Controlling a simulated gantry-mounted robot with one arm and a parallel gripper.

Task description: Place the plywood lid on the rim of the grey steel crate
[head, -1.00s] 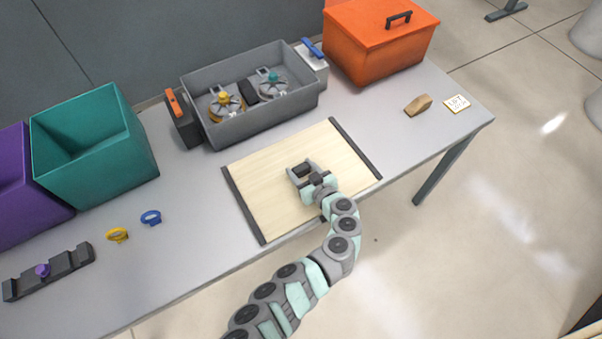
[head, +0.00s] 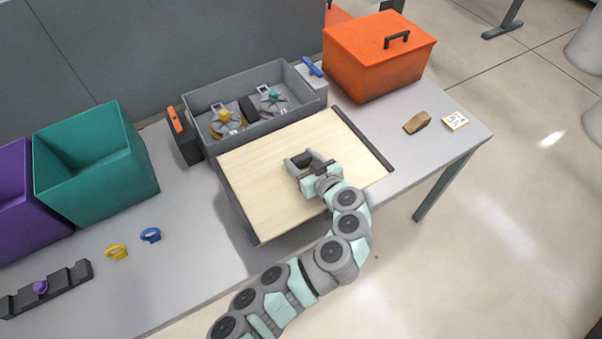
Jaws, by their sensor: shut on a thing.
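The plywood lid (head: 265,190) is a pale wooden panel with dark strips along its left and right edges. My gripper (head: 303,164) is shut on the plywood lid near its middle, on a dark part mostly hidden by the jaws. The lid is held above the table, in front of the grey steel crate (head: 245,137). Its far edge covers part of the crate's near wall in the head view. The crate is open at the top and holds two round metal parts, one with a yellow knob (head: 224,115) and one with a teal knob (head: 274,93), and a dark block between them.
A dark block with an orange handle (head: 177,122) stands left of the crate; a pale block with a blue handle (head: 313,68) stands at its right. An orange lidded box (head: 372,70) is further right. A teal bin (head: 95,165) is at left.

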